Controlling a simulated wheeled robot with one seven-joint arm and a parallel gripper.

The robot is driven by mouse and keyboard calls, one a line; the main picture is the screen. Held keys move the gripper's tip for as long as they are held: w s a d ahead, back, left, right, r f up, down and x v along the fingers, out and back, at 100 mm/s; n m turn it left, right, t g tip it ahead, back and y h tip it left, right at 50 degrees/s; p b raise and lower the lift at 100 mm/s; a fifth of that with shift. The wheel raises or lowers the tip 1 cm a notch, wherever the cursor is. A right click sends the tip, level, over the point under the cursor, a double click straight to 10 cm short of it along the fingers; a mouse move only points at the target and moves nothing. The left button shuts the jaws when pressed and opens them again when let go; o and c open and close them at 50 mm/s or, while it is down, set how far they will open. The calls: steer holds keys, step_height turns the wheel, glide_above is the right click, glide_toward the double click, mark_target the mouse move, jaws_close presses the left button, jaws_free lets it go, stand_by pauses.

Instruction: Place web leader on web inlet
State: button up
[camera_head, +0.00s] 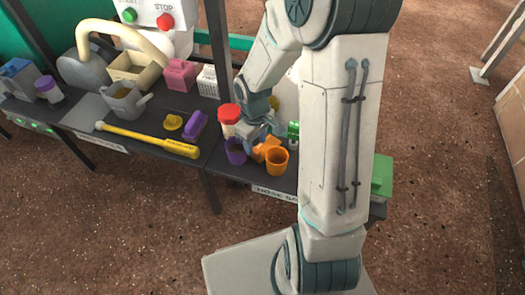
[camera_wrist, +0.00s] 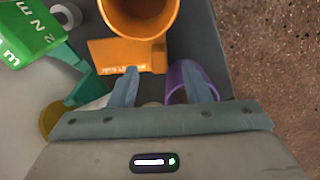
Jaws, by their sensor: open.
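I cannot tell which things are the web leader and the web inlet; no readable label names them. My gripper (camera_wrist: 160,80) is open over the right-hand table, with its fingers apart and nothing seen held between them. In the wrist view an orange labelled piece (camera_wrist: 112,55) lies just beyond the left fingertip, below an orange cup (camera_wrist: 138,14). A purple cup (camera_wrist: 178,78) is by the right finger and partly hidden by it. In the head view my gripper (camera_head: 262,132) is low behind the orange piece (camera_head: 263,150), orange cup (camera_head: 277,162) and purple cup (camera_head: 236,152).
A red-lidded jar (camera_head: 229,115) stands left of my gripper. A green labelled piece (camera_wrist: 30,35) is left in the wrist view. The left table holds a yellow bat-like tool (camera_head: 150,138), a grey can (camera_head: 124,103) and a purple piece (camera_head: 195,125). My arm hides part of the right table.

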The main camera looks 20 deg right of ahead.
mark_target(256, 150)
step_height(256, 150, down, 5)
steer(key=b, duration=0.3)
steer(key=shift+w, duration=0.1)
steer(key=shift+r, duration=0.1)
jaws_close()
